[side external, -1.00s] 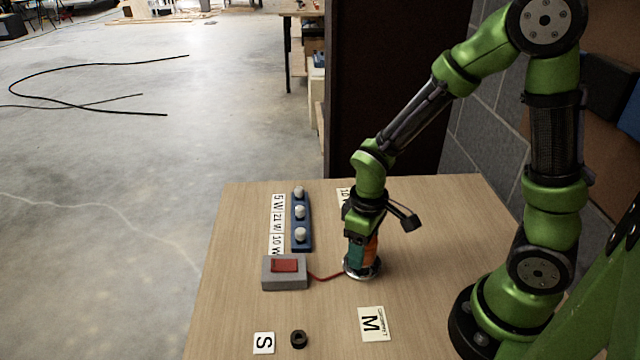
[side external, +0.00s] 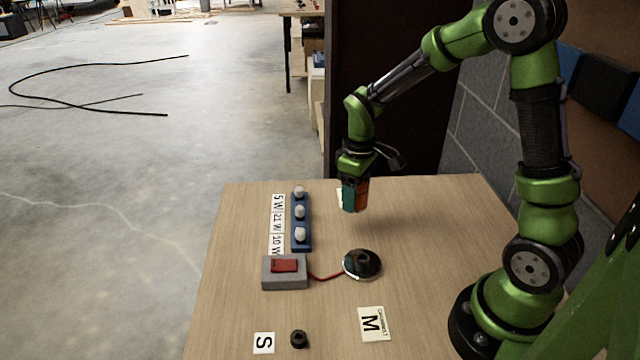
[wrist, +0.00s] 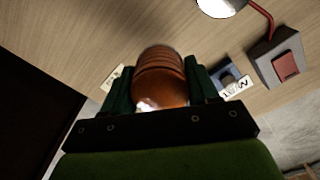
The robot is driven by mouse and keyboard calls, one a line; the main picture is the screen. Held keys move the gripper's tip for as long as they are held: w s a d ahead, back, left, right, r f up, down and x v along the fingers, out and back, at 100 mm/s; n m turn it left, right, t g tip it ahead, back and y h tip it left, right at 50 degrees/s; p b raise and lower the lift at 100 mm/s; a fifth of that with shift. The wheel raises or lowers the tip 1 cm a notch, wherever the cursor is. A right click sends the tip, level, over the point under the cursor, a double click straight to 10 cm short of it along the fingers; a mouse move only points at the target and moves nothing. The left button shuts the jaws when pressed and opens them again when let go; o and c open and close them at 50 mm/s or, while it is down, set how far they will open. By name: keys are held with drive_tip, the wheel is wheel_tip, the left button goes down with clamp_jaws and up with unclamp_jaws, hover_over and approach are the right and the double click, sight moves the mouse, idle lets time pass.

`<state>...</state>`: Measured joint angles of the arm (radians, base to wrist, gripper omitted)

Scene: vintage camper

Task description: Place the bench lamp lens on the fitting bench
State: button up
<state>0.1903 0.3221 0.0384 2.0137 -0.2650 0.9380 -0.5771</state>
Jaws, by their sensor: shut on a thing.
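My gripper (wrist: 157,88) is shut on an amber, ribbed, rounded lens (wrist: 160,75), with one dark green finger on each side. In the side view the gripper (side external: 353,197) points down, and the orange lens (side external: 363,193) shows beside the teal finger. The lens is held above the wooden fitting bench (side external: 430,225), apart from its top, with a faint shadow below. A round chrome lamp base (side external: 362,264) lies on the bench nearer the camera, with nothing on it. Its edge also shows at the top of the wrist view (wrist: 222,6).
A red wire joins the base to a grey box with a red switch (side external: 285,267). A blue rack (side external: 301,240) holds three white bulbs beside wattage labels (side external: 278,222). An M card (side external: 373,323), an S card (side external: 263,343) and a black ring (side external: 299,339) lie in front.

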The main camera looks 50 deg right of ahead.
sight(353, 228)
wheel_tip(353, 228, down, 7)
drive_tip(key=shift+r, duration=0.1)
drive_tip(key=shift+f, duration=0.2)
drive_tip(key=o, duration=1)
drive_tip(key=shift+o, duration=0.2)
wheel_tip(353, 228, up, 12)
drive_tip(key=shift+s+r, duration=0.1)
drive_tip(key=shift+r, duration=0.1)
drive_tip(key=s+a+r+m+t+y, duration=0.2)
drive_tip(key=s+a+r+m+t, duration=0.4)
drive_tip(key=s+a+r, duration=0.3)
drive_tip(key=shift+s+r+t, duration=0.6)
drive_tip(key=shift+s+r, duration=0.65)
drive_tip(key=shift+s, duration=0.55)
